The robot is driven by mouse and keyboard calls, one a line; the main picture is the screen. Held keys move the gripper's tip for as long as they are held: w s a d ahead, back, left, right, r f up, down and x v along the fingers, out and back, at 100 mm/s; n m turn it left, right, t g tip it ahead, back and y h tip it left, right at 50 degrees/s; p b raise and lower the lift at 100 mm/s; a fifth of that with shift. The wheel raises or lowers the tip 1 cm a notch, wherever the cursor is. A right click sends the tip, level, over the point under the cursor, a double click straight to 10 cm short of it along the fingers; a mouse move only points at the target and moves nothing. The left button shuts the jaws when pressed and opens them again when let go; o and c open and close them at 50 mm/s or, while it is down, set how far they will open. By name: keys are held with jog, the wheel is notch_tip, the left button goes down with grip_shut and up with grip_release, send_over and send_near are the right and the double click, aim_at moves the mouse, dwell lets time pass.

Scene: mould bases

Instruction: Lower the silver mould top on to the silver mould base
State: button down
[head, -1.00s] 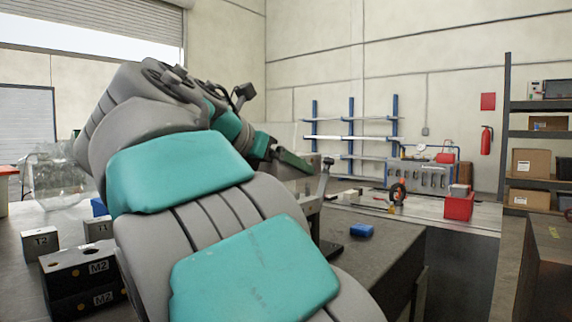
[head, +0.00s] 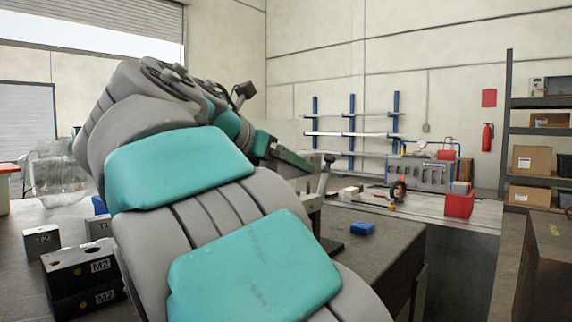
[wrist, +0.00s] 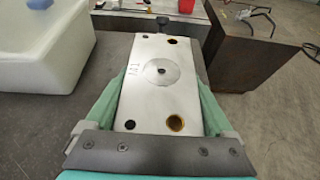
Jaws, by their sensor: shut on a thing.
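The silver mould top (wrist: 158,75) is a flat bright plate with dark holes, brass-lined bores, a round centre recess and a mark that reads like M1. In the wrist view my gripper (wrist: 160,95) has its green fingers shut on the plate's two long sides. The silver mould base cannot be made out; the plate hides what lies under it, so I cannot tell if they touch.
Black M2 blocks (head: 82,280) and small marked blocks (head: 42,240) stand at the left of the bench (head: 385,240). A blue block (head: 362,228) lies right of my arm. A white tub (wrist: 52,45) stands left of the plate. A dark cabinet (wrist: 258,60) stands beyond a floor gap.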

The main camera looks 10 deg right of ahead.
jog(key=shift+f, duration=1.65)
dwell(0.9)
grip_release()
jog(key=shift+f, duration=0.1)
